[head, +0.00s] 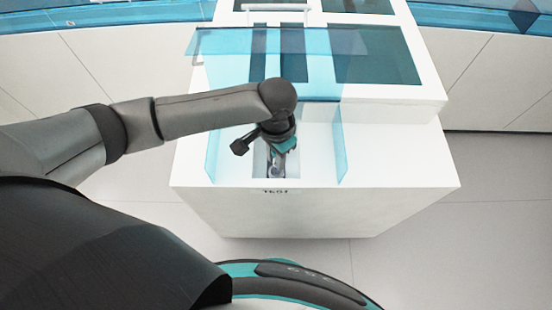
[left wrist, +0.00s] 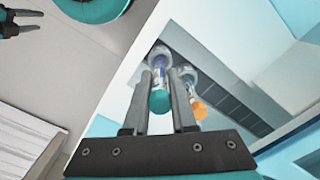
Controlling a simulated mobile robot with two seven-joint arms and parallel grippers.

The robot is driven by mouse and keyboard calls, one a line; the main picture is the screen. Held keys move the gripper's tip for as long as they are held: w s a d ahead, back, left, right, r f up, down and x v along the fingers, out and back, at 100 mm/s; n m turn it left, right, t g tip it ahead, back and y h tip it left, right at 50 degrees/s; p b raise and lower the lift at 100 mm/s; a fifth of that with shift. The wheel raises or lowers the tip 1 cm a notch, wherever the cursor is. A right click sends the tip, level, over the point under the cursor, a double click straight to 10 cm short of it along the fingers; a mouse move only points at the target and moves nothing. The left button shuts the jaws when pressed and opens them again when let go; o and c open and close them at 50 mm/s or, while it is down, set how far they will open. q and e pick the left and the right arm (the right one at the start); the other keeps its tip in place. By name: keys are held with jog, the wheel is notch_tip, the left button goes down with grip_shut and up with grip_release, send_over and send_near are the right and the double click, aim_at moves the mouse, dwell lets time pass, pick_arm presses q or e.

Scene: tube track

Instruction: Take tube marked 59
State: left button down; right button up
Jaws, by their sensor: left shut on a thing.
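My left gripper (head: 277,160) reaches down into the recessed slot in the front of the white machine (head: 400,165). In the left wrist view my left gripper (left wrist: 166,82) is shut on a tube with a teal cap (left wrist: 158,102). A second tube with an orange cap (left wrist: 198,108) stands just outside the right-hand finger. The number on either tube cannot be read. My right gripper (left wrist: 22,24) shows at the upper left corner of the left wrist view, its two dark fingers apart and nothing seen between them.
Clear blue side panels (head: 342,150) flank the slot, and a blue transparent cover (head: 250,42) lies above it. Dark windows (head: 375,55) are on the machine's top. A white counter with a blue top (head: 110,14) runs along the back. Floor beside the machine is clear.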

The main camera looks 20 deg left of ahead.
pick_arm(q)
notch_tip(320, 180, up, 18)
jog(key=p, duration=0.4)
jog(key=shift+f, duration=0.25)
